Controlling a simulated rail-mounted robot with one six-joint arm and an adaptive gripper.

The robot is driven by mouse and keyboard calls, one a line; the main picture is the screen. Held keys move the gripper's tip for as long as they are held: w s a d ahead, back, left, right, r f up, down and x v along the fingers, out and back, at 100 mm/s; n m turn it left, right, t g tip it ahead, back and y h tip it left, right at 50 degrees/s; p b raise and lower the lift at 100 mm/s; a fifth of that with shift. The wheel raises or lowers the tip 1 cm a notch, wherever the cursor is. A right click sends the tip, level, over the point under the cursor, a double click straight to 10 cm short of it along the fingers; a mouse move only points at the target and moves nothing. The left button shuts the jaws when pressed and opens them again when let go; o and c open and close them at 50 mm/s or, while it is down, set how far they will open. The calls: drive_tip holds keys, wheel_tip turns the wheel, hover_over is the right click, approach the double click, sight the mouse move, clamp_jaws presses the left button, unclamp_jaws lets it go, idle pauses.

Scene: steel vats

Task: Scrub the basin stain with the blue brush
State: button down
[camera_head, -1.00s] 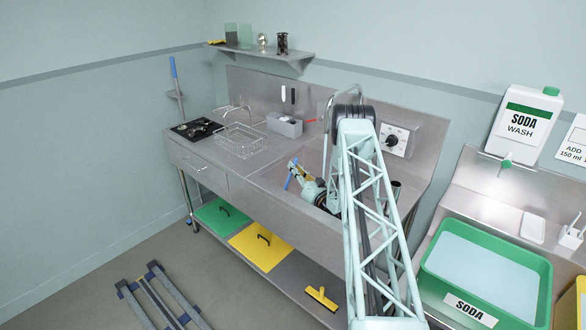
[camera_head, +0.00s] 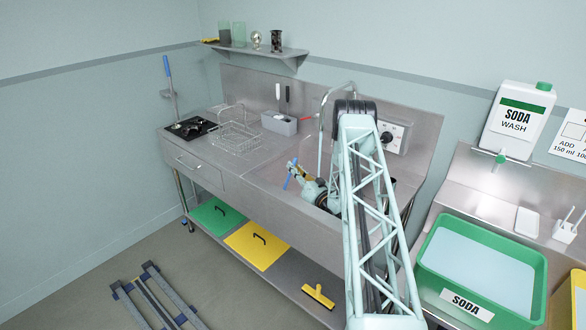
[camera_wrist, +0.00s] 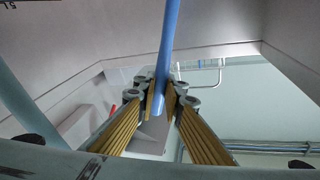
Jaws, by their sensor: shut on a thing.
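The blue brush shows in the head view only as a short blue handle (camera_head: 287,181) at the basin, left of my arm. In the wrist view its blue handle (camera_wrist: 166,60) stands between my yellow-padded fingers. My gripper (camera_wrist: 160,98) is shut on this handle; it also shows in the head view (camera_head: 293,168). The brush's bristles are hidden in both views. The basin (camera_head: 262,178) is sunk in the steel counter, and my arm covers much of it. I cannot make out the stain.
A wire basket (camera_head: 236,138) and a grey box (camera_head: 279,123) stand on the counter, left and behind. A tap (camera_head: 333,95) arches over the basin. A green SODA tub (camera_head: 478,270) stands at the right. Another blue-handled tool (camera_head: 168,67) stands at the left wall.

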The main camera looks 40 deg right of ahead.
drive_tip(key=shift+s+d+f+b, duration=0.15)
drive_tip(key=shift+s+b, duration=0.3)
drive_tip(key=shift+s, duration=1.25)
drive_tip(key=shift+s+d+r+b, duration=0.15)
drive_tip(key=shift+s+b, duration=0.1)
drive_tip(key=shift+s, duration=0.5)
drive_tip(key=shift+s+d+r+b, duration=0.1)
drive_tip(key=shift+s+b, duration=0.1)
drive_tip(key=shift+s, duration=0.65)
